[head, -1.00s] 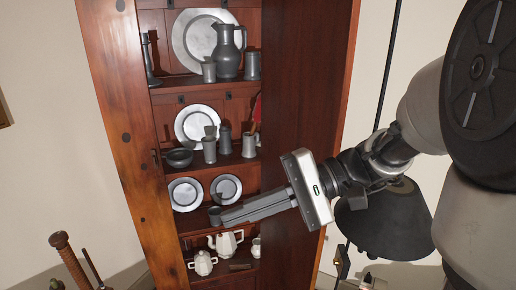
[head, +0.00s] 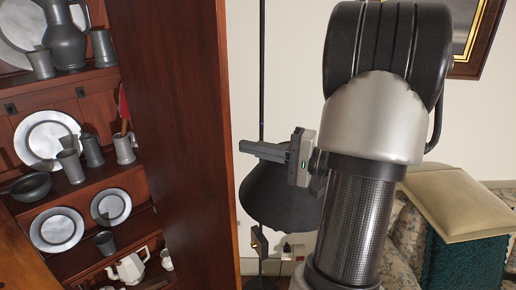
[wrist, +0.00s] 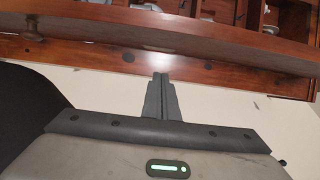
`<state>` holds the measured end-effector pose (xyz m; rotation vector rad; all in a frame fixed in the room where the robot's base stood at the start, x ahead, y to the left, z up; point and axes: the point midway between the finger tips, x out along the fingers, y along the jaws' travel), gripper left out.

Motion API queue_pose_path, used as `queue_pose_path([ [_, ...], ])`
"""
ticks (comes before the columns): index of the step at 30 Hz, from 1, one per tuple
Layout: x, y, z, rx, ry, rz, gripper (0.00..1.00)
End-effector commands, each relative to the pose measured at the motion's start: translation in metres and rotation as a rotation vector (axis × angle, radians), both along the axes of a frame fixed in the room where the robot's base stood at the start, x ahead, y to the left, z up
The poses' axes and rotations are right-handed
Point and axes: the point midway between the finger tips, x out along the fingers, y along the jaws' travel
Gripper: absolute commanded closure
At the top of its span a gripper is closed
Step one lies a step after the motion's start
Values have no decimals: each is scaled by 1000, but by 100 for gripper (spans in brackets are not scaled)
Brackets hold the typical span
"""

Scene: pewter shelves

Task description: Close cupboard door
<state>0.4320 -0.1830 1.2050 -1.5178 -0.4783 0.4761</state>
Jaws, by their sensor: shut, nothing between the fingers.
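The cupboard door (head: 180,130) is a tall dark red-brown wooden panel. It stands open at the right of the cupboard's shelves (head: 85,75) in the head view. My gripper (head: 243,147) is to the right of the door's edge, on the outer side, with its fingers pointing left towards it. A gap shows between the fingertips and the door in the head view. In the wrist view the fingers (wrist: 161,76) are together and empty, pointing at reddish-brown wood (wrist: 175,40). I cannot tell whether they touch it.
Pewter plates (head: 48,138), jugs and cups stand on the shelves, with a white teapot (head: 130,266) low down. A dark lampshade (head: 275,197) on a thin pole is behind my gripper. A patterned seat with a cream cushion (head: 457,203) is at the right.

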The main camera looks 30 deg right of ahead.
Motion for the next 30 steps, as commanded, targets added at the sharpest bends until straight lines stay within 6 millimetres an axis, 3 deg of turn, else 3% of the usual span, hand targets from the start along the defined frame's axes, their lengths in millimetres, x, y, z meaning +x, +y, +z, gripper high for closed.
queue_pose_path([
  [7, 44, 33, 1, 1, 1, 5, 100],
  [16, 30, 64, 1, -1, 1, 1, 100],
  [30, 28, 68, 0, -1, 1, 1, 100],
])
